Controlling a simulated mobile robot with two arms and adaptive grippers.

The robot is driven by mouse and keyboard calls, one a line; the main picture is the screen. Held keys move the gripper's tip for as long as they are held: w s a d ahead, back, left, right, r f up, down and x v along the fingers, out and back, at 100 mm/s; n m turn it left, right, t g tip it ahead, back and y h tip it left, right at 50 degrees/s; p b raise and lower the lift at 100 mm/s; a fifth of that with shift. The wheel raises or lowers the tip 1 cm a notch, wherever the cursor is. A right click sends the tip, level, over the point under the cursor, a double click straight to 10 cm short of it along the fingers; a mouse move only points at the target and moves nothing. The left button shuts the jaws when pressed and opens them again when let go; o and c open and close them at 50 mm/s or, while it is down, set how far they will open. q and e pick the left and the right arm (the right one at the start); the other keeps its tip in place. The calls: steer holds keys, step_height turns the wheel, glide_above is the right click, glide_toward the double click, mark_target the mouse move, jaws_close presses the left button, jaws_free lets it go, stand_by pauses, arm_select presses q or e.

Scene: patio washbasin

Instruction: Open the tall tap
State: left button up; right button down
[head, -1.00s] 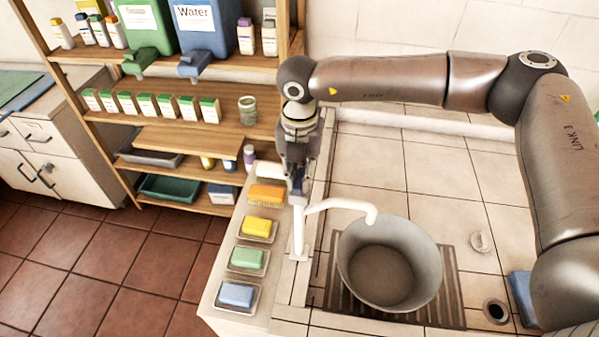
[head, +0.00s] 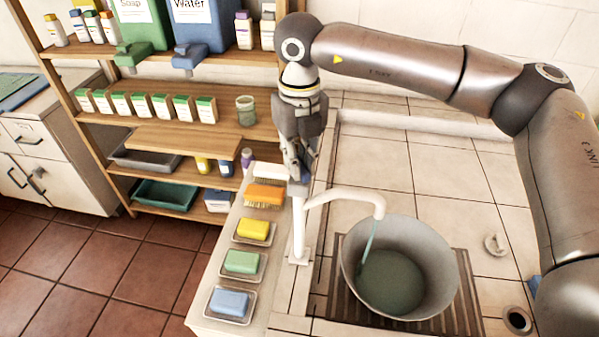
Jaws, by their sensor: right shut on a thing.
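The tall white tap (head: 299,225) stands upright at the left edge of the tiled counter. Its curved spout (head: 345,195) reaches right, over a grey bucket (head: 352,262). A thin stream of water (head: 369,242) falls from the spout into the bucket, and bluish-green water covers the bucket's bottom. My right gripper (head: 298,178) points down at the top of the tap and is shut on its handle, which the fingers largely hide. My left gripper is not in view.
The bucket stands on a slatted drain grate (head: 340,290). Left of the tap are a yellow soap (head: 253,229), a green soap (head: 242,261), a blue soap (head: 229,302) and an orange brush (head: 265,194). A wooden shelf (head: 190,145) stands behind.

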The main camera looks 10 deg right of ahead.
steer(key=n+b, duration=0.2)
steer(key=shift+f+n, duration=0.2)
steer(key=shift+n, duration=0.2)
steer(key=n+b, duration=0.2)
steer(key=shift+r+n, duration=0.1)
steer(key=shift+n, duration=0.3)
steer(key=n+b, duration=0.1)
steer(key=n, duration=0.2)
steer(key=shift+r+b, duration=0.1)
steer(key=shift+b, duration=0.25)
steer(key=shift+r+n+b, duration=0.1)
steer(key=shift+n+b, duration=0.2)
steer(key=shift+n, duration=0.9)
steer(key=c, duration=1.4)
jaws_free()
